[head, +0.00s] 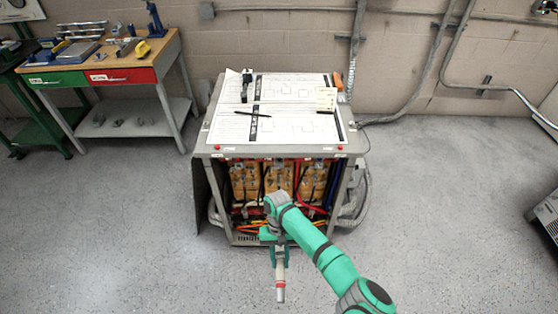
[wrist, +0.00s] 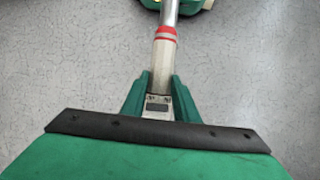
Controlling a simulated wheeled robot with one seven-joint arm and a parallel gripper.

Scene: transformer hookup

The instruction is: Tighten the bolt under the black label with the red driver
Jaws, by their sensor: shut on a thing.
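My gripper (head: 279,256) is in front of the open transformer cabinet (head: 228,146) in the head view. It is shut on the driver (head: 281,271), a pale grey tool with a red band. In the wrist view the driver (wrist: 163,55) sits between the two green fingers (wrist: 158,92), with its red band and metal end pointing away from me. The driver is apart from the cabinet, over the floor. Inside the cabinet are several orange-tan windings (head: 240,182). My arm hides part of the opening. I cannot make out a black label or its bolt.
Papers (head: 265,118), a pen (head: 252,113) and small items lie on the cabinet top. A workbench (head: 152,62) with tools stands at the back left. Grey conduits run along the back wall. The floor (head: 130,230) left of the cabinet is clear.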

